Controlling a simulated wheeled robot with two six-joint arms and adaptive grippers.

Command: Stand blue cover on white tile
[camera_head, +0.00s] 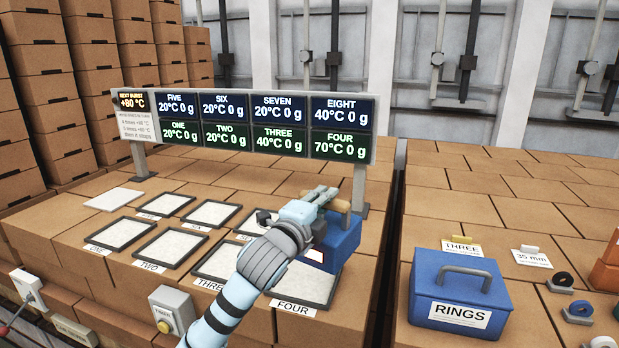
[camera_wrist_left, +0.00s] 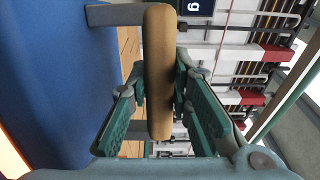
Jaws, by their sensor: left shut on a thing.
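The blue cover (camera_head: 342,238) is a box with a tan bar handle (camera_wrist_left: 158,70). In the head view it is at the back right of the framed pads, behind the FOUR pad. My left gripper (camera_head: 322,194) is shut on the handle, its green fingers on either side of the bar in the left wrist view (camera_wrist_left: 160,112). The cover's blue side (camera_wrist_left: 60,80) fills the left of that view. My arm hides part of the cover, and I cannot tell whether it rests or hangs. The white tile (camera_head: 114,199) lies flat and bare at the far left. My right gripper is out of view.
A display board (camera_head: 250,125) stands on posts behind the framed pads (camera_head: 170,248). A grey timer box (camera_head: 172,310) is at the front. Right of a gap are a blue RINGS box (camera_head: 460,290), small cards (camera_head: 531,257) and dark rings (camera_head: 579,310).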

